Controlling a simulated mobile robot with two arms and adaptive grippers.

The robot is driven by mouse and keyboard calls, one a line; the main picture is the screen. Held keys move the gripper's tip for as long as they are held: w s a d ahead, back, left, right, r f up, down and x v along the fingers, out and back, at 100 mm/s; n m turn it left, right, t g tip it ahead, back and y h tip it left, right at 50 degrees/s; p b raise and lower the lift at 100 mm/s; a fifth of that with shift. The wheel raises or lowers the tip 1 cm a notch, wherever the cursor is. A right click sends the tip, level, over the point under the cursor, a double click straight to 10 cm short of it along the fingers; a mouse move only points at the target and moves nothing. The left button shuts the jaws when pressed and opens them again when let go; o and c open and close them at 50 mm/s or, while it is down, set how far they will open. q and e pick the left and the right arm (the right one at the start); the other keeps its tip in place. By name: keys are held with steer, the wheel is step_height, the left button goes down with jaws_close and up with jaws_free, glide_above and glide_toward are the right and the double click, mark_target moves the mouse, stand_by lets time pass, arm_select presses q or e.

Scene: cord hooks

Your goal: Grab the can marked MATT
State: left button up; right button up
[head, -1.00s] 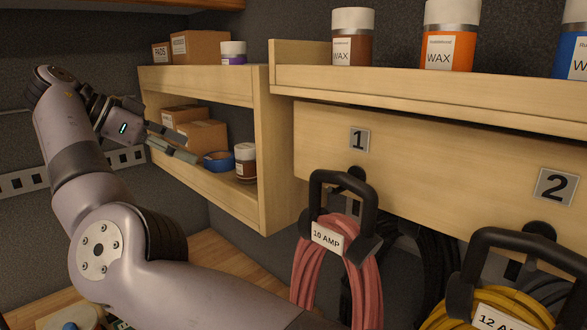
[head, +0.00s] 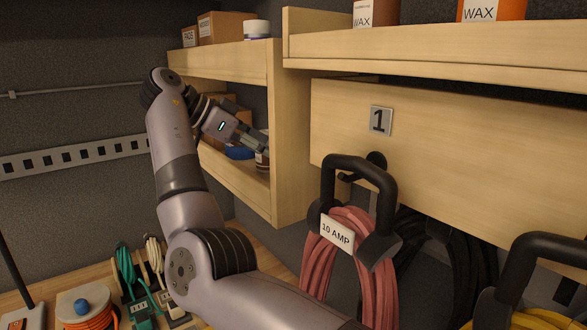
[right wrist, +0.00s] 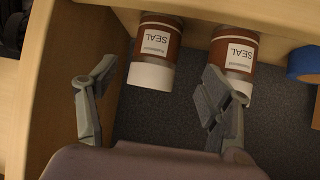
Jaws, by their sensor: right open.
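My left gripper is not in view.
A blue tape roll (head: 239,153) sits beside the can, and it shows in the right wrist view (right wrist: 304,62). Cans marked WAX (head: 376,12) stand on the right upper shelf. A red cord (head: 345,225) hangs below. The cubby's side panel (head: 290,140) is close to the gripper.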

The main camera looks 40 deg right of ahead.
steer(key=shift+x, duration=1.2)
steer(key=shift+s+d, duration=0.2)
steer(key=shift+s+d+f+p, duration=0.1)
steer(key=shift+d+f+p, duration=0.2)
steer(key=shift+p, duration=0.25)
steer(key=p+x, duration=0.1)
steer(key=x, duration=0.1)
steer(key=p+x, duration=0.1)
steer(key=x, duration=0.1)
steer(key=shift+s+d+f, duration=0.1)
steer(key=shift+s+f, duration=0.05)
steer(key=shift+f, duration=0.3)
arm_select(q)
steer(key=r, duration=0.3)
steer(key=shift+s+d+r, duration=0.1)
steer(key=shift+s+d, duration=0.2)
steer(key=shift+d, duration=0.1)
arm_select(e)
steer(key=shift+c, duration=0.6)
steer(key=shift+c, duration=0.6)
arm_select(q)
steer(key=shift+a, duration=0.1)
arm_select(e)
steer(key=c, duration=1.3)
